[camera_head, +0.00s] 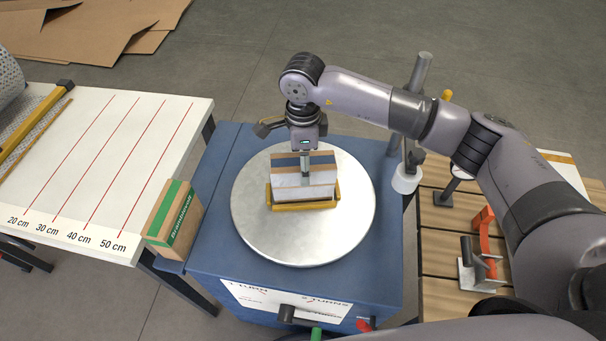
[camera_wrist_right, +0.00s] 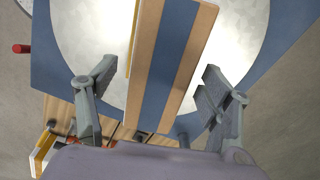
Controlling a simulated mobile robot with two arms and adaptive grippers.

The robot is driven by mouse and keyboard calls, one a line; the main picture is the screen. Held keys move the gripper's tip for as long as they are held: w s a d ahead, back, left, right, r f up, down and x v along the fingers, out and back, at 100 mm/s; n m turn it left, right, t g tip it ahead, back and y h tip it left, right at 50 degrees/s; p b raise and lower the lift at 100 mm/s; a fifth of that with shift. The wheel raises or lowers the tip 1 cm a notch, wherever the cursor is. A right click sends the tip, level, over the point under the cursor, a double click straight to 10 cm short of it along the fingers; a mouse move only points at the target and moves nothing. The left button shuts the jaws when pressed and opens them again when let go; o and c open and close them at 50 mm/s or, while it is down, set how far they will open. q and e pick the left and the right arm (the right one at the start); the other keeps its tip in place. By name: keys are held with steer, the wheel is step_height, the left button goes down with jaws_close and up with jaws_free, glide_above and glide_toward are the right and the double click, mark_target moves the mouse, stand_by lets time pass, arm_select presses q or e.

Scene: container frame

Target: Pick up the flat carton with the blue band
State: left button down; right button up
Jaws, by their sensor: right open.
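The flat carton with the blue band (camera_head: 326,160) stands on the round pale turntable (camera_head: 255,220), in a low yellow holder (camera_head: 304,206). Its tan top with the lengthwise blue band faces up, and a light grey-white face shows at the front. In the right wrist view the carton (camera_wrist_right: 165,60) runs between the fingers. My right gripper (camera_head: 305,160) points down over the carton. It is open, with one finger on each side and visible gaps to the carton in the wrist view (camera_wrist_right: 155,92). My left gripper is not in view.
A carton with a green band (camera_head: 172,218) stands left of the blue turntable cabinet (camera_head: 215,215). A white table with red distance lines (camera_head: 100,150) is at left. A grey post (camera_head: 417,80) rises behind right. An orange-handled clamp (camera_head: 485,235) sits on the slatted wooden table at right.

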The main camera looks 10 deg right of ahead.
steer(key=shift+f, duration=0.35)
step_height(320, 180, down, 4)
steer(key=shift+r+p, duration=0.2)
steer(key=shift+p, duration=0.85)
steer(key=shift+f, duration=0.5)
steer(key=c, duration=1.6)
